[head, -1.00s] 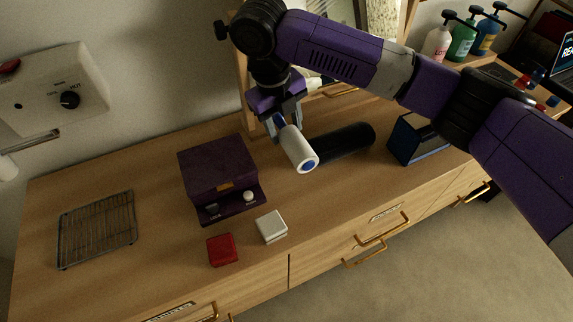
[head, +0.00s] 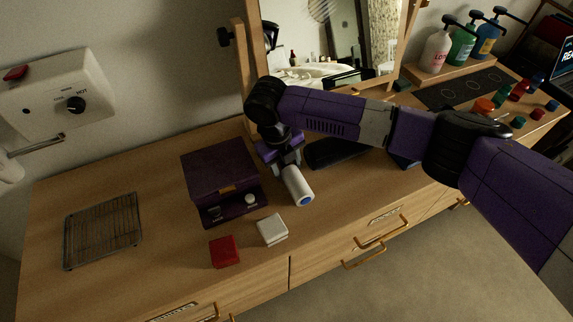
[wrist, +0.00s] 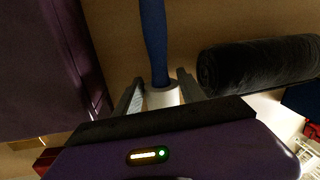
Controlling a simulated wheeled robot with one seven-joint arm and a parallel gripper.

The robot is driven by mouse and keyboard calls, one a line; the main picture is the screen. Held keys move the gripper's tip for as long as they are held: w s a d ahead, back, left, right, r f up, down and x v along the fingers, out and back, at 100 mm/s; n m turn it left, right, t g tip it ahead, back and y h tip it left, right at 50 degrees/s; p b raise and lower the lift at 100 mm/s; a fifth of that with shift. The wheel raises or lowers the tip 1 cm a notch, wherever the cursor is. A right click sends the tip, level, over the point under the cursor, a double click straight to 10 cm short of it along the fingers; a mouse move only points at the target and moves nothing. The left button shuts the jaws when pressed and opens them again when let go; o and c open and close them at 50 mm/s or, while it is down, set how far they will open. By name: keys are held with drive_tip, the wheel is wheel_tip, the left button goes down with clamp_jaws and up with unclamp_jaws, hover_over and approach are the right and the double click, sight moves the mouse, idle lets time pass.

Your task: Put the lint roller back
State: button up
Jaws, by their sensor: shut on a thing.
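The lint roller (head: 298,187) has a white roll with a blue end. In the wrist view its blue handle (wrist: 154,45) extends away from the jaws. My gripper (head: 286,166) is shut on the lint roller near the white roll and holds it tilted, close to the dresser top, just right of the purple box. The jaws partly hide the roller, and I cannot tell whether it touches the wood.
The purple box (head: 219,176) stands close on the left. A black cylinder (head: 338,153) lies behind on the right, partly behind my arm. White (head: 273,229) and red (head: 224,251) small boxes lie in front. A wire rack (head: 104,231) is at far left.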

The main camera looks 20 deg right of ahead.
drive_tip(key=shift+f, duration=0.1)
drive_tip(key=o, duration=1.3)
drive_tip(key=r, duration=0.4)
drive_tip(key=a+r+b, duration=0.1)
drive_tip(key=r, duration=0.3)
drive_tip(key=a+r+b, duration=0.1)
drive_tip(key=r, duration=0.3)
drive_tip(key=shift+s+r, duration=0.1)
drive_tip(key=shift+s, duration=0.05)
